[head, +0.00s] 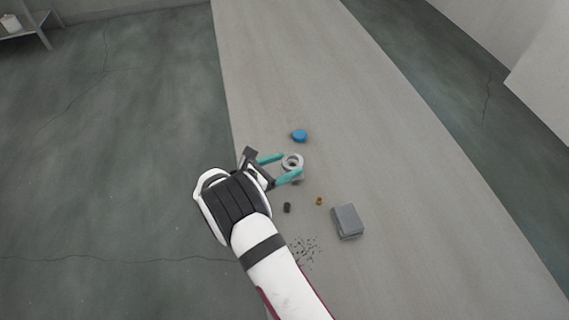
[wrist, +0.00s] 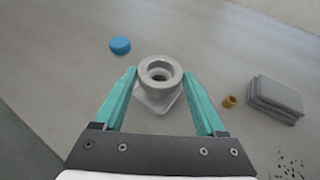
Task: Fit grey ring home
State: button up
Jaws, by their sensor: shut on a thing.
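The grey ring (wrist: 161,88) is between the tips of my gripper (wrist: 160,76), which is shut on it. Its round hole faces up. In the head view the ring (head: 299,160) shows between the teal fingers of my gripper (head: 289,165). A light grey square-edged base (wrist: 150,105) lies directly below the ring in the wrist view. The ring hides most of the base, and I cannot tell whether the two touch or how far the ring is down.
A blue round piece (head: 299,135) lies beyond the gripper. A small dark piece (head: 287,208), a small orange-brown piece (head: 319,201) and a grey block (head: 348,222) lie nearer. Dark specks (head: 305,248) are scattered near my arm. The surface to the right is clear.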

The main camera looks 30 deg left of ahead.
jog(key=shift+f, duration=1.6)
dwell(2.8)
jog(key=o, duration=1.3)
jog(key=shift+o, duration=0.2)
jog(key=v, duration=1.6)
jog(key=shift+f, duration=0.1)
